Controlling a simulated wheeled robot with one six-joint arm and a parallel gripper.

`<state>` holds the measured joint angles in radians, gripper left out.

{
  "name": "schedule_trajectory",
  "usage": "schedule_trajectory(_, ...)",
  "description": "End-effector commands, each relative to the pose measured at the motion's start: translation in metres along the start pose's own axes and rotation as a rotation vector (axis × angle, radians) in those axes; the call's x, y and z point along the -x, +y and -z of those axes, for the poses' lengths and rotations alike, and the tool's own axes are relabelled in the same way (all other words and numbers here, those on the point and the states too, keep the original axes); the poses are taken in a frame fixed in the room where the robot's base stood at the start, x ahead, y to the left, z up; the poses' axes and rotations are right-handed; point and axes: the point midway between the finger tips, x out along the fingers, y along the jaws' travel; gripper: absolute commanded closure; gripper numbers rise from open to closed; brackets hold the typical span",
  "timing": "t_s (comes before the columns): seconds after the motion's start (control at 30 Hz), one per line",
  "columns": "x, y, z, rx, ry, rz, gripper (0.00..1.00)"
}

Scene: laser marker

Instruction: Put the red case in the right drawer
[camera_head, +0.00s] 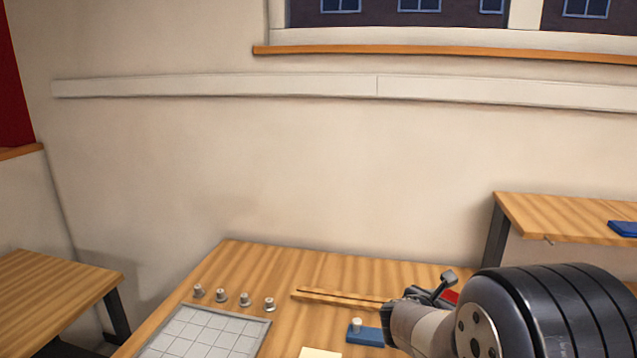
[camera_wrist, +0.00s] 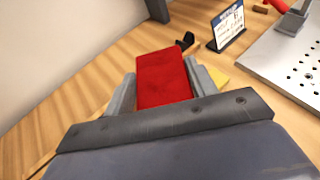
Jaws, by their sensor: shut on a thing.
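The red case (camera_wrist: 162,80) sits between the two fingers of my gripper (camera_wrist: 165,88) in the wrist view. The fingers are shut on its sides, and the case points away from the wrist over a wooden table. In the head view my gripper (camera_head: 432,292) is at the right of the table, largely hidden behind my arm. A small red patch of the case (camera_head: 452,296) shows beside it. I cannot make out the right drawer in either view.
The wooden table (camera_head: 255,262) holds a gridded plate (camera_head: 205,335), several small metal knobs (camera_head: 221,296), a wooden strip (camera_head: 340,298) and a blue block (camera_head: 365,335). A display card (camera_wrist: 228,22) and a perforated metal plate (camera_wrist: 285,60) stand at the wrist view's right. A wall closes the back.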

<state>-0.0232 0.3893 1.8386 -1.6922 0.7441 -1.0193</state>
Motion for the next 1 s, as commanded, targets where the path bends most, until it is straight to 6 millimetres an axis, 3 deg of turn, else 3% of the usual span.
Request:
schedule_trajectory(0.2, 0.022, 0.043, 0.044, 0.092, 0.003, -0.21, 0.69)
schedule_trajectory(0.5, 0.049, 0.073, 0.089, 0.165, 0.002, -0.389, 0.69)
schedule_trajectory(0.7, 0.058, 0.081, 0.104, 0.186, -0.001, -0.443, 0.69)
schedule_trajectory(1.0, 0.061, 0.082, 0.107, 0.188, -0.002, -0.456, 0.69)
